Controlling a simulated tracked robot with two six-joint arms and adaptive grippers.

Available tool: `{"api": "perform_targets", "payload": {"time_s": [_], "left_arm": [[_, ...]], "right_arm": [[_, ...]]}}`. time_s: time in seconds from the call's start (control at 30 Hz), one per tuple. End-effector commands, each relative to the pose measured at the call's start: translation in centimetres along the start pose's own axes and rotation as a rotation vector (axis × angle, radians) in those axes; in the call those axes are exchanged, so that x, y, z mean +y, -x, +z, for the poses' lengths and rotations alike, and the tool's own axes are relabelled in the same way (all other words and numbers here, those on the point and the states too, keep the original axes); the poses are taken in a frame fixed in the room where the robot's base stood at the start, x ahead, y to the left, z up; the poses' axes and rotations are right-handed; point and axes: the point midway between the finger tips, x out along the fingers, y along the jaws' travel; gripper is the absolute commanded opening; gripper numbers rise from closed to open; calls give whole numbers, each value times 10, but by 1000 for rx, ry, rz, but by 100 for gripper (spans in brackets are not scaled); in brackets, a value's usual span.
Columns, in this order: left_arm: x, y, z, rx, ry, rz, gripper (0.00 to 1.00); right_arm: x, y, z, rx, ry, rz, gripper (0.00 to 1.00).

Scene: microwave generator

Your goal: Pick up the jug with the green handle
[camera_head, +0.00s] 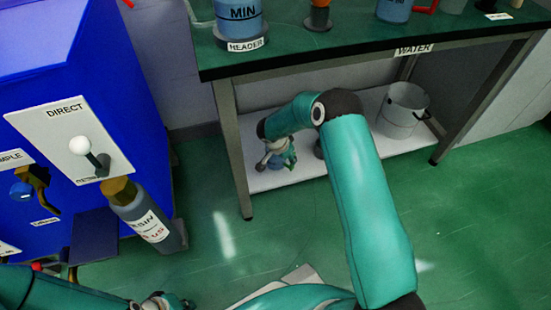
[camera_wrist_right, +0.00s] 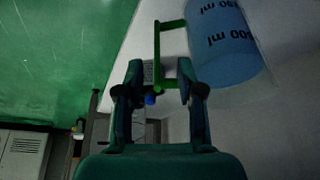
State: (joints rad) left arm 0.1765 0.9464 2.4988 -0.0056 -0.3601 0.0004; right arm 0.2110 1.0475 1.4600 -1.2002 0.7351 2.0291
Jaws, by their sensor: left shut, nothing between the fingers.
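In the right wrist view the jug (camera_wrist_right: 228,45) is a clear cylinder with blue contents and black ml marks. It appears upside down at the upper right. Its green handle (camera_wrist_right: 158,55) projects to the left, with its near end at the fingertips. My right gripper (camera_wrist_right: 160,78) has its two fingers apart, one on either side of that end; contact cannot be told. In the head view my right arm reaches under the table to the lower shelf (camera_head: 310,168), where the arm's end largely hides the jug. My left gripper (camera_head: 166,302) is shut and empty at the bottom left.
The green-topped table (camera_head: 300,55) overhangs the shelf and carries a MIN container (camera_head: 240,18). A metal bucket (camera_head: 402,112) stands on the shelf's right. The green floor between is clear.

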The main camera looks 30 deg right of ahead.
Motion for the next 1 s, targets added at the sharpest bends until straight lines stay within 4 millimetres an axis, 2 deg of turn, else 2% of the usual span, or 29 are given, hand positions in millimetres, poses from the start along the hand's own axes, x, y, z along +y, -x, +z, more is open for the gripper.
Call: {"api": "perform_targets", "payload": {"time_s": [0.03,0.1,0.37,0.63,0.93,1.0], "left_arm": [[-2,-4,0,0,0,0,0],[-2,-6,0,0,0,0,0],[-4,-11,0,0,0,0,0],[-10,-27,0,0,0,0,0],[-10,-28,0,0,0,0,0],[-10,-28,0,0,0,0,0]], "right_arm": [[0,-10,1,0,-2,0,38],[0,-17,1,-1,-1,0,38],[0,-31,2,-1,0,-1,38],[1,-69,4,-1,1,0,38],[0,-73,2,0,1,-2,38],[0,-73,2,0,1,-2,27]]}}
